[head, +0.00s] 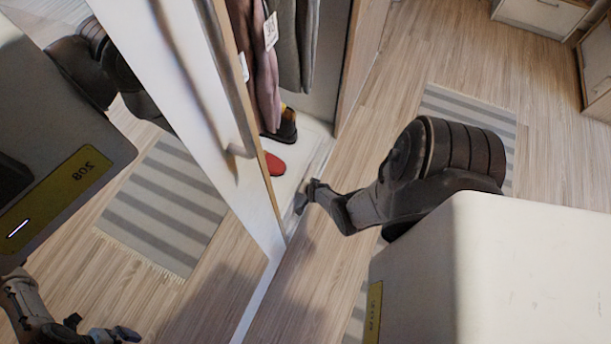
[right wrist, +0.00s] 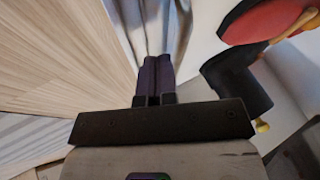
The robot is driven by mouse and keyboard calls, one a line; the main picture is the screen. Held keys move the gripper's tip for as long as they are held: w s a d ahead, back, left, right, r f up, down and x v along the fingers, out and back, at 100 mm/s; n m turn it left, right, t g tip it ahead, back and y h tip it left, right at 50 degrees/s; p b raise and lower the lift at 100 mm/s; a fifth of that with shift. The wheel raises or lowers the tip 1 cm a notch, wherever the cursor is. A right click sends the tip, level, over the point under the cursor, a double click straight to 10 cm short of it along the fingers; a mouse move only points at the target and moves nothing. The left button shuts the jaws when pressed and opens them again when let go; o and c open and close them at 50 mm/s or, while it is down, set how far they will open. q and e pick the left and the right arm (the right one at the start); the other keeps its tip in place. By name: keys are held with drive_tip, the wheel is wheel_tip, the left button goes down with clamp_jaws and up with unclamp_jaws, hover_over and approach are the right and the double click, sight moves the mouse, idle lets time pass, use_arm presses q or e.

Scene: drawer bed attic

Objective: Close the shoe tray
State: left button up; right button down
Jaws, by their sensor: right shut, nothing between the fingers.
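The shoe tray (head: 310,150) is a pale, low tray at the foot of the open wardrobe in the head view. It holds a red shoe (head: 274,165) and a dark shoe (head: 287,127). My right gripper (head: 303,196) is shut and empty beside the tray's front edge; I cannot tell whether it touches. In the right wrist view its fingers (right wrist: 155,75) are together, with a red and black shoe (right wrist: 268,22) at the upper right. A gripper (head: 100,334) shows at lower left, apparently in the door's mirror; its jaw state is unclear.
The tall white door (head: 185,70) with a handle (head: 243,140) stands open left of the tray. Clothes (head: 296,40) hang above the shoes. A striped rug (head: 470,105) lies to the right.

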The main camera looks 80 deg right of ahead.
drive_tip(key=s+p+v, duration=0.2)
drive_tip(key=p+v, duration=0.7)
drive_tip(key=v, duration=0.2)
drive_tip(key=shift+f, duration=0.3)
drive_tip(key=shift+s, duration=0.1)
